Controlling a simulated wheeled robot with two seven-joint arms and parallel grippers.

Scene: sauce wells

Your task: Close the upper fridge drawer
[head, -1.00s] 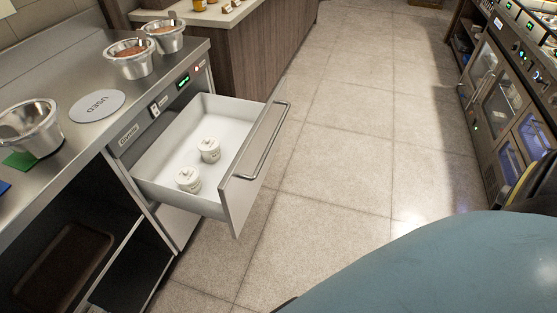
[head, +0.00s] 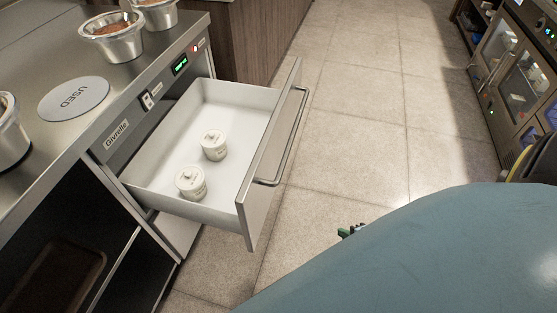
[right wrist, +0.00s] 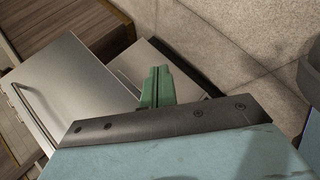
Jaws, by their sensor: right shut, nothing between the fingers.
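The upper fridge drawer (head: 270,150) is pulled out of the steel counter unit, with its front panel and long bar handle (head: 284,140) facing right. Two white lidded jars, one farther back (head: 214,145) and one nearer (head: 190,182), stand upright on its floor. My right gripper (right wrist: 157,88) is shut and empty, its green fingertips together. In the head view its green tip (head: 351,230) just shows past my blue body, right of the drawer front and apart from it. The right wrist view shows steel panels ahead, one with a bar handle (right wrist: 33,115). My left gripper is out of view.
The counter holds a grey disc marked USED (head: 74,98) and metal pots (head: 112,38). An open compartment (head: 70,250) lies below the counter. Ovens (head: 512,75) stand at the far right. The tiled floor (head: 350,120) between is clear.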

